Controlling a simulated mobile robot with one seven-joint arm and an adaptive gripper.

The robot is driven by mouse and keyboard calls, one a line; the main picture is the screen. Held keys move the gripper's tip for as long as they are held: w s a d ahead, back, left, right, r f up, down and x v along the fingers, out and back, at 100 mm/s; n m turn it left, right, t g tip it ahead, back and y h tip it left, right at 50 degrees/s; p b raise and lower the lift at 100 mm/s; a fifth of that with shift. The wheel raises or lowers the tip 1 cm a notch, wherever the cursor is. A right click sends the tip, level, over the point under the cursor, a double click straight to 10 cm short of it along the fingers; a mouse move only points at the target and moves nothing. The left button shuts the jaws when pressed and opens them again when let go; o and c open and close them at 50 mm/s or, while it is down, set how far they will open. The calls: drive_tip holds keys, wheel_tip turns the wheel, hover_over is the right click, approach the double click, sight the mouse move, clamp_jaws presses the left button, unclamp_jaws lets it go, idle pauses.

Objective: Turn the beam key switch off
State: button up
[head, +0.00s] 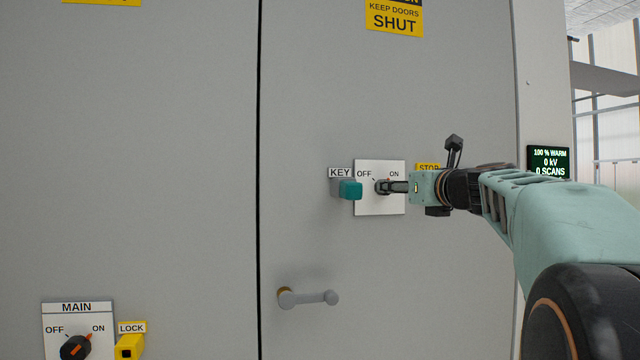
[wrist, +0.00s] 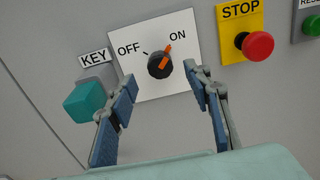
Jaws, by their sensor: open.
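The beam key switch (wrist: 160,65) is a black round knob with an orange pointer on a white plate (wrist: 181,31) marked OFF and ON. In the wrist view its pointer is turned toward ON. In the head view the plate (head: 366,205) shows, with the knob mostly hidden by my gripper. My gripper (head: 388,187) is in front of the plate. In the wrist view my gripper (wrist: 160,85) is open, with its blue-padded fingers on either side below the knob and nothing between them. A teal block (wrist: 87,101) beside the KEY label sits left of the plate, close to the left finger.
A red STOP button (wrist: 257,46) and a green button (wrist: 312,25) are right of the plate. A door handle (head: 308,298) sits below. The MAIN switch (head: 75,347) and yellow LOCK (head: 130,345) are at lower left. A display (head: 549,162) reads 0 kV.

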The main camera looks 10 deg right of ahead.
drive_tip(key=w+p, duration=0.1)
drive_tip(key=w, duration=0.4)
drive_tip(key=shift+w+a, duration=0.1)
drive_tip(key=shift+w, duration=0.3)
drive_tip(key=c, duration=1.2)
